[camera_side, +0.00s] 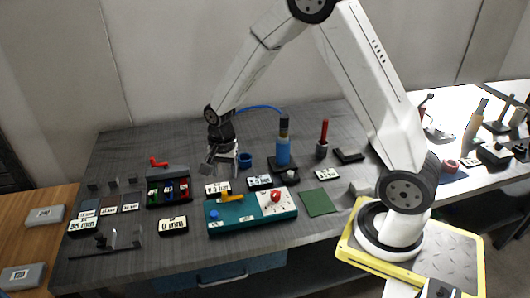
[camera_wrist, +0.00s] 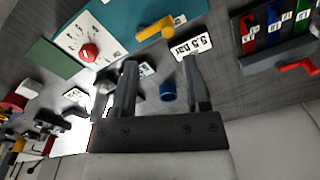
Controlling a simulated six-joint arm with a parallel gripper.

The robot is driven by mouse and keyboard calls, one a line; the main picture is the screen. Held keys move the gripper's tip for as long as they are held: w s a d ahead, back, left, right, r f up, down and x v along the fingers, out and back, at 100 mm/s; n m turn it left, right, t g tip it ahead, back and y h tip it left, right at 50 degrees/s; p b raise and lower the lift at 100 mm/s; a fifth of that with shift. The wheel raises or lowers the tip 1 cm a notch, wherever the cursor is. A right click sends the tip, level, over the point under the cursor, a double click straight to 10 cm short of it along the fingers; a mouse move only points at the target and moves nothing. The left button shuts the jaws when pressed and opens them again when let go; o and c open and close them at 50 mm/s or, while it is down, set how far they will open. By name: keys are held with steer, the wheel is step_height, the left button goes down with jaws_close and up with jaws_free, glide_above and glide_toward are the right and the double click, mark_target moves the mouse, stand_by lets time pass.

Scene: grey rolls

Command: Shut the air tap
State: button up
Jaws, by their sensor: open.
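A teal panel (camera_side: 250,221) lies near the front of the bench. A yellow lever (camera_side: 229,197), which looks like the air tap, sits at the panel's back edge. In the wrist view the yellow lever (camera_wrist: 155,30) lies slanted, beyond my fingertips, beside a label reading 5.5 bar (camera_wrist: 192,47). A red knob (camera_side: 275,196) stands on the panel's white dial plate; it also shows in the wrist view (camera_wrist: 89,52). My gripper (camera_side: 221,168) is open and empty, above the bench behind the panel. Its two fingers (camera_wrist: 161,65) are spread apart, touching nothing visible.
A blue ring or cup (camera_side: 245,160) stands near my gripper. A blue bottle-like cylinder (camera_side: 283,152) rises to its right. A block rack with a red handle (camera_side: 158,162) is at the left. A green mat (camera_side: 319,203) lies right of the panel.

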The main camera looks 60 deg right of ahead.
mark_target(224, 192)
steer(key=shift+w+d+f+m, duration=0.35)
steer(key=shift+w+f+m, duration=0.45)
steer(key=shift+m, duration=0.3)
steer(key=shift+f, duration=0.1)
steer(key=shift+f, duration=3.75)
jaws_close()
